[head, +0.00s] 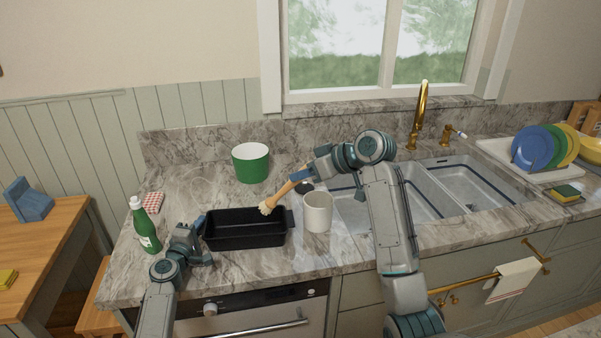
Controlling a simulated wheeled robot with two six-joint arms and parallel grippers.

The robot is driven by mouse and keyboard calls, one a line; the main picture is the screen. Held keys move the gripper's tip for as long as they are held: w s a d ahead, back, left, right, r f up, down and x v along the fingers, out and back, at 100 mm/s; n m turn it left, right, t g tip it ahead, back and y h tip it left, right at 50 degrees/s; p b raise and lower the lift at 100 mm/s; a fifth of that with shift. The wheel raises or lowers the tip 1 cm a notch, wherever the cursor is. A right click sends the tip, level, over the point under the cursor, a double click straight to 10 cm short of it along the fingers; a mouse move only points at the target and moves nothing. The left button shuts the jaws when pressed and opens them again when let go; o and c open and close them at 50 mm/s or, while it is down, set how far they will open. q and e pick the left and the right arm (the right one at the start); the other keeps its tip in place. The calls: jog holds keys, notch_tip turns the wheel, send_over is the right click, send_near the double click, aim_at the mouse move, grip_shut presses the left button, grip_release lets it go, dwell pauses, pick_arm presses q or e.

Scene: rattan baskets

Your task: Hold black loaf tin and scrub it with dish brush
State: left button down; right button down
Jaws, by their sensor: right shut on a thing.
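The black loaf tin (245,240) sits upright on the marble counter, its open top facing up. The dish brush (281,193) has a pale wooden handle and light bristles. My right gripper (302,177) is shut on the brush's handle and holds it tilted, bristles down, by the tin's far right rim. I cannot tell whether the bristles touch the tin. My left gripper (203,241) is at the tin's left end with its fingers spread apart. Whether it touches the tin is unclear.
A white mug (317,212) stands close to the tin's right end. A green pot (250,163) stands behind. A green bottle (145,228) and a checked cloth (153,202) are at left. The sink (432,190) and a plate rack (540,157) are at right.

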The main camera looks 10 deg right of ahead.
pick_arm(q)
jog(key=shift+f, duration=0.15)
jog(key=c, duration=1.5)
grip_release()
jog(key=shift+c, duration=0.2)
pick_arm(e)
jog(key=shift+w, duration=0.15)
pick_arm(q)
jog(key=v, duration=1.2)
